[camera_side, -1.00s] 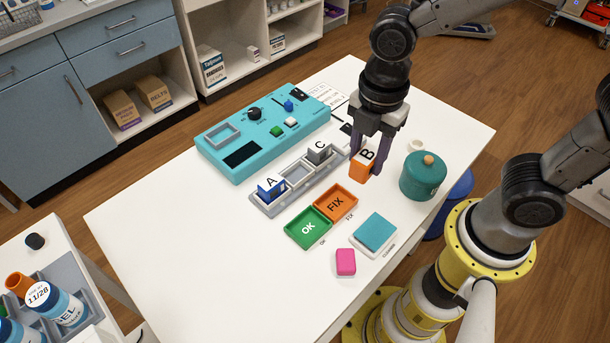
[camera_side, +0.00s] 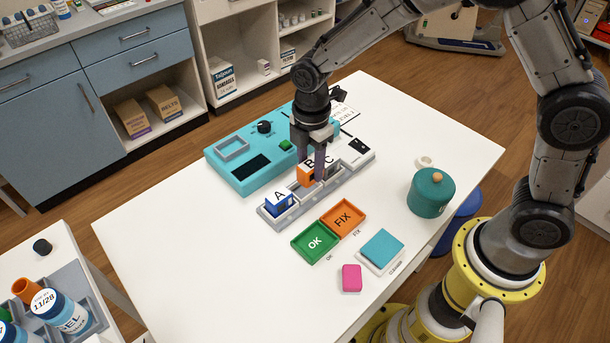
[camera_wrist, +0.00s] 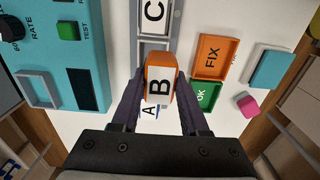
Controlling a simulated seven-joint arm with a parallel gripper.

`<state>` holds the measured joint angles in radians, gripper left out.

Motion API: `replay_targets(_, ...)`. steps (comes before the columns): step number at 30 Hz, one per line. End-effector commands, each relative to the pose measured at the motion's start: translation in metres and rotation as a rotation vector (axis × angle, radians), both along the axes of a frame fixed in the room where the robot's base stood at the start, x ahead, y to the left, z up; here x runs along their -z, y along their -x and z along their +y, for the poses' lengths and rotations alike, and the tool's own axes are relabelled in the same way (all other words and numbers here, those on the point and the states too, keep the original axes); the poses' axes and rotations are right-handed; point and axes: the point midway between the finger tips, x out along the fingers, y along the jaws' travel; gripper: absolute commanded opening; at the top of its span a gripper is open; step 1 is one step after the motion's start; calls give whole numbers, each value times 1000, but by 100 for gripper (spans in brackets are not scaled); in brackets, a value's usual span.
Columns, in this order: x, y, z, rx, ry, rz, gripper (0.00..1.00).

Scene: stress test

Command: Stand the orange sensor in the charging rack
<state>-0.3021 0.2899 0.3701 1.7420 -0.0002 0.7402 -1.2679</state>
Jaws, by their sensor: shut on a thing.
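The orange sensor (camera_side: 304,176), with a white top marked B, is between the fingers of my gripper (camera_side: 313,178). My gripper is shut on it; both fingers (camera_wrist: 160,98) flank it in the wrist view. The sensor (camera_wrist: 160,87) is upright over the middle of the grey charging rack (camera_side: 311,204), between the other two sensors. The blue sensor marked A (camera_side: 279,204) stands in the rack's left end. The grey sensor marked C (camera_side: 328,163) is to the right, partly hidden by my gripper. I cannot tell how far the orange sensor's base is above the slot.
The teal tester panel (camera_side: 240,178) lies just behind the rack. In front are the green OK tray (camera_side: 316,242), orange FIX tray (camera_side: 343,216), blue cleaner pad (camera_side: 382,246) and pink block (camera_side: 352,278). A teal lidded pot (camera_side: 430,195) stands right. The table's left front is clear.

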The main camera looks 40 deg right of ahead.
Motion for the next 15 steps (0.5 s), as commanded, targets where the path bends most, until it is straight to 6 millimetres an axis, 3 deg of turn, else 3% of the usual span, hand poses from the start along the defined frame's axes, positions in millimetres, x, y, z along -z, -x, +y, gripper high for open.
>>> replay_targets(8,16,-13,4,0,0,-1,0)
replay_targets(15,45,-13,4,0,0,0,0)
